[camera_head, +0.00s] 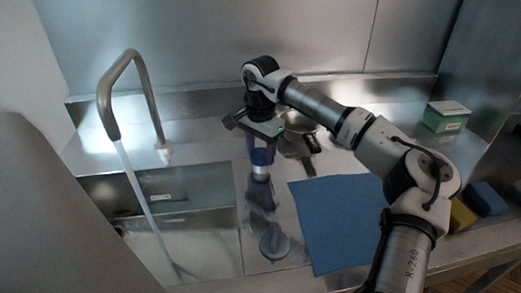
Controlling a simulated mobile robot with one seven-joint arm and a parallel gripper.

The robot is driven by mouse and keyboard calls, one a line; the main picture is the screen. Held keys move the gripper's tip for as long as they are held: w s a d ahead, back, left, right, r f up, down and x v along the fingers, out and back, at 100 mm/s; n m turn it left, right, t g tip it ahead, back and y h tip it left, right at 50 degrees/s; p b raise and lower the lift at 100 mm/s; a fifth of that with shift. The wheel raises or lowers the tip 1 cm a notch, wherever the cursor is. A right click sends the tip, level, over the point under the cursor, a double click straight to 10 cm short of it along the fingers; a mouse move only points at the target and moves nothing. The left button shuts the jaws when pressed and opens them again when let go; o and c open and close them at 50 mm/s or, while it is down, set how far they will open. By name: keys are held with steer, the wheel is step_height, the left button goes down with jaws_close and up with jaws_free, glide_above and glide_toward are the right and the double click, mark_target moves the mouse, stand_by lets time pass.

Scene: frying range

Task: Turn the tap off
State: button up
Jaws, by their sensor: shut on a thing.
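The tap (128,62) is a grey, bent spout standing at the back of the sink on the left. A pale stream of water (146,207) runs from its mouth down into the sink basin (205,245). My gripper (261,149) points down at the counter right of the sink, apart from the spout. It is shut on a blue-topped knob (260,158) with a pale ring below it. The fingers partly hide the knob, and I cannot tell how it is turned.
A grey cone-shaped piece (274,241) stands nearer the front. A pan (298,123) with a dark handle is behind my gripper. A blue mat (340,218) lies to the right. A green and white box (446,116), a blue sponge (487,198) and a yellow sponge (461,216) are farther right.

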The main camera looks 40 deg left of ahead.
mark_target(261, 154)
steer(key=m, duration=0.3)
steer(key=shift+m+b, duration=0.3)
steer(key=shift+b, duration=0.1)
steer(key=m, duration=0.4)
steer(key=shift+w+b, duration=0.1)
steer(key=shift+b, duration=0.2)
steer(key=shift+m, duration=0.3)
steer(key=o, duration=1)
steer(key=shift+r, duration=0.15)
step_height(261, 154, up, 14)
steer(key=shift+f+b, duration=0.2)
steer(key=shift+b, duration=0.4)
